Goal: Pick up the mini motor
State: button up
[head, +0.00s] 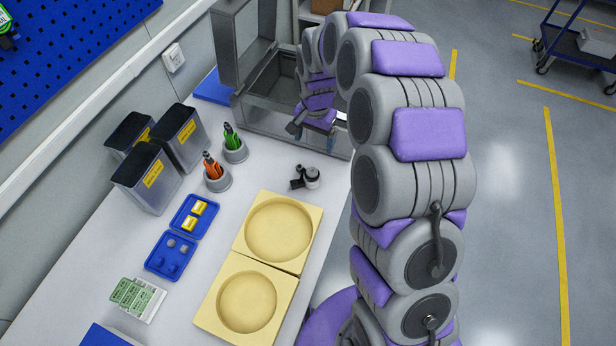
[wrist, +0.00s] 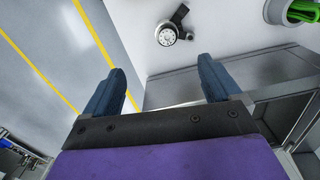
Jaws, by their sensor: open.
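The mini motor (head: 311,177) stands on the white table, to the right of the tool cups and just behind the round-recess trays. It is a small pale cylinder with a black part on its left side. In the wrist view the mini motor (wrist: 167,36) shows a pale round dial-like face and a black arm, beyond the fingertips and between them. My gripper (head: 314,123) hangs by the open metal box, behind the motor. In the wrist view my gripper (wrist: 163,75) has its two blue fingers wide apart with nothing between them.
An open metal box (head: 270,85) stands at the back of the table. Cups with green (head: 234,150) and orange (head: 216,177) tools stand left of the motor. Two beige trays (head: 293,262) lie in front. Blue trays and dark bins are further left. Table around the motor is clear.

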notch_tip(320, 180, down, 3)
jog(key=w, duration=0.2)
jog(key=b, duration=0.2)
send_near(312, 172)
jog(key=shift+m, duration=0.4)
jog(key=f, duration=0.5)
jog(key=shift+w+a+f, duration=0.1)
jog(key=shift+a+f, duration=0.15)
jog(key=shift+d+f+b, duration=0.15)
jog(key=shift+f+b, duration=0.25)
jog(key=shift+f, duration=2.15)
jog(key=shift+c, duration=0.4)
jog(key=c, duration=1)
